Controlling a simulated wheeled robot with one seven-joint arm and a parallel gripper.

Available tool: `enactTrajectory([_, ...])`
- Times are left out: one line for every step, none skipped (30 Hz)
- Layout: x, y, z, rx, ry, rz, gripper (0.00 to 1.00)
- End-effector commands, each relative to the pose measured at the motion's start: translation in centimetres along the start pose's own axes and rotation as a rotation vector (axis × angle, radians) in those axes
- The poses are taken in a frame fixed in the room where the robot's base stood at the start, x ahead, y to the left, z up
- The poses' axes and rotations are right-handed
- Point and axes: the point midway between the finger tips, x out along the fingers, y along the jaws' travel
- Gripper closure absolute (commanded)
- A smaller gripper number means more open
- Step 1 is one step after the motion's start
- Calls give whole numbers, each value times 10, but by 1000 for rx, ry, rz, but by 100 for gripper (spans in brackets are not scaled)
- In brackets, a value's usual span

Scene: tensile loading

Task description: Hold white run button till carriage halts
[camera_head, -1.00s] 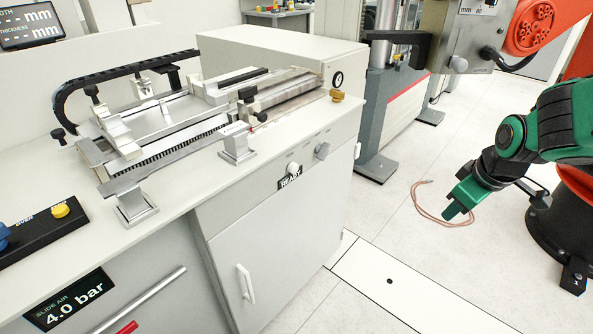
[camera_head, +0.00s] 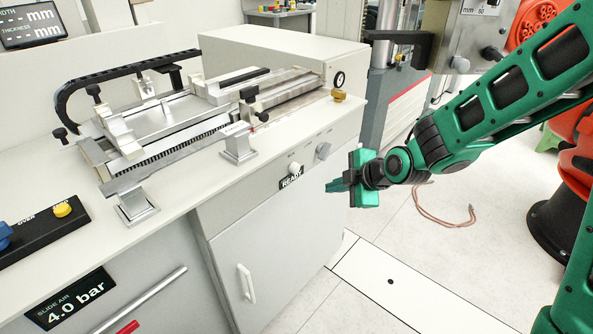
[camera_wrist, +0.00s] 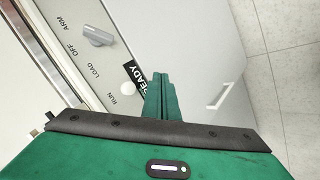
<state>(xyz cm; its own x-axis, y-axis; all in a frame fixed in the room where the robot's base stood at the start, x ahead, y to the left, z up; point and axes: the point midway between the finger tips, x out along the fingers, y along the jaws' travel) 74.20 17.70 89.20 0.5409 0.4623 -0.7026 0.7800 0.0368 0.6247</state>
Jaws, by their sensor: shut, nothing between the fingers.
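The white run button (camera_head: 294,168) is a round knob on the cabinet's front panel, just above the black READY label (camera_head: 291,179). In the wrist view the white button (camera_wrist: 127,89) sits beside the word RUN. My gripper (camera_head: 330,187) is shut and empty, right of and slightly below the button and apart from it in the head view. In the wrist view its closed fingers (camera_wrist: 160,85) point toward the panel, to the right of the button. The carriage (camera_head: 170,108) is a metal slide assembly on the bench top.
A grey selector knob (camera_head: 323,150) with OFF, ARM and LOAD marks sits right of the button; it also shows in the wrist view (camera_wrist: 95,36). A cabinet door handle (camera_head: 246,283) is below. A brass knob (camera_head: 338,95) stands on the bench edge.

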Motion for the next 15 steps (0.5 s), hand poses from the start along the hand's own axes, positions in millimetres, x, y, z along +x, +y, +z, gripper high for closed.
enactTrajectory([0, 0, 0, 1, 0, 0, 100])
enactTrajectory([0, 0, 0, 1, -1, 0, 100])
enactTrajectory([1, 1, 0, 1, -1, 0, 100])
enactTrajectory([2, 2, -1, 1, 0, 0, 100])
enactTrajectory([3, 2, -2, 1, 0, 0, 100])
enactTrajectory([4, 3, -3, 1, 0, 0, 100])
enactTrajectory([6, 5, -4, 0, 0, 0, 100])
enactTrajectory([8, 6, -5, 0, 0, 0, 100])
enactTrajectory([11, 9, -7, 0, 0, 1, 100])
enactTrajectory([13, 10, -9, 0, 0, 1, 100])
enactTrajectory([16, 12, -11, 1, 0, 0, 100])
enactTrajectory([20, 14, -14, 0, 1, 0, 100])
enactTrajectory([22, 17, -16, 0, 0, 0, 100])
enactTrajectory([25, 19, -18, 0, 0, 0, 100])
enactTrajectory([28, 21, -20, 1, 0, 0, 100])
